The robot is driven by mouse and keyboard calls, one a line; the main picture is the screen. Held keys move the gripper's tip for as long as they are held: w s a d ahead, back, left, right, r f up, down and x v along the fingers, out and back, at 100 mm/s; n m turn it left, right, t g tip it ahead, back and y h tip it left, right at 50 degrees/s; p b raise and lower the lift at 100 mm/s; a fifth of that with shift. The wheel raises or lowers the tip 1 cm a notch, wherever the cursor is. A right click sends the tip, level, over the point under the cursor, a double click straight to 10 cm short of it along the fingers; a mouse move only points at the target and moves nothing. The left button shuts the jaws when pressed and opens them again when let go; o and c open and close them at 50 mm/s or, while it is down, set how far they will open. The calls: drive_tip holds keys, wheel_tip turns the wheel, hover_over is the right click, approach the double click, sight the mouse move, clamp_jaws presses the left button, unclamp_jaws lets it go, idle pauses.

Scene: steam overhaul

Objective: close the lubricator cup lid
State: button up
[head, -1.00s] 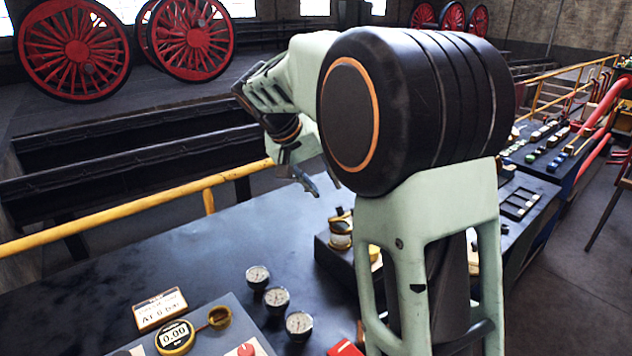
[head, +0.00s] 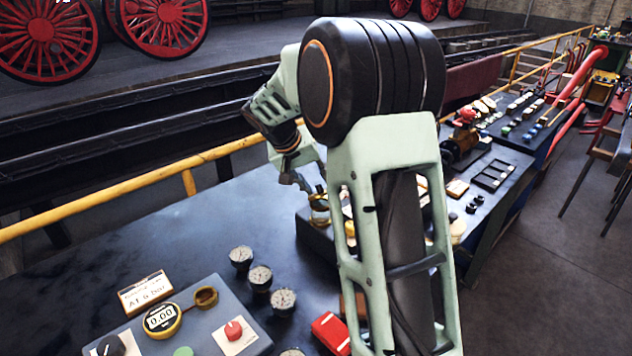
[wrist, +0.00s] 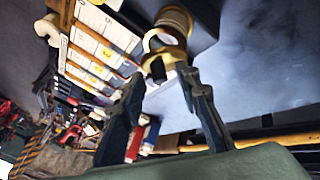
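The lubricator cup (wrist: 174,20) shows in the wrist view as a brass, ribbed round body at the top, on a dark block. A brass ring-shaped part (wrist: 150,40), which looks like its raised lid, stands at its near side. In the head view, the brass cup (head: 319,207) is small and partly hidden by my arm. My gripper (wrist: 162,75) is open, with its two dark fingers apart and nothing seen between them. The fingertips point at the lid and are close to it; I cannot tell whether they touch. In the head view my gripper (head: 307,186) is just above the cup.
Several dial gauges (head: 260,278) stand on the dark bench (head: 190,235). A panel with a digital gauge (head: 162,319) and a red knob (head: 233,330) is at the front. A red box (head: 331,332) lies near my arm. A yellow rail (head: 110,206) runs behind the bench.

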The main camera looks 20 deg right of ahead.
sight(323, 194)
drive_tip(key=shift+c, duration=0.4)
clamp_jaws()
drive_tip(key=shift+f+b, duration=0.15)
drive_tip(key=shift+b, duration=0.5)
drive_tip(key=t+b, duration=0.1)
drive_tip(key=b, duration=0.2)
drive_tip(key=s+f+t+b, duration=0.1)
drive_tip(key=b, duration=0.3)
drive_tip(key=shift+d+f+m+y, duration=0.1)
drive_tip(key=shift+d+m+y, duration=0.15)
drive_tip(key=shift+m+y, duration=0.15)
drive_tip(key=t+b, duration=0.1)
drive_tip(key=b, duration=0.2)
drive_tip(key=s+t+b, duration=0.1)
drive_tip(key=b, duration=0.3)
drive_tip(key=shift+s+d+f+m+y, duration=0.1)
drive_tip(key=shift+d+f+m+y, duration=0.1)
drive_tip(key=shift+f+m+y, duration=0.15)
drive_tip(key=t+b, duration=0.1)
drive_tip(key=b, duration=0.2)
drive_tip(key=shift+s+d+f, duration=0.1)
drive_tip(key=shift+s+f, duration=0.05)
drive_tip(key=shift+s, duration=0.05)
drive_tip(key=shift+m+t+b, duration=0.25)
drive_tip(key=shift+t+b, duration=0.05)
drive_tip(key=shift+b, duration=0.35)
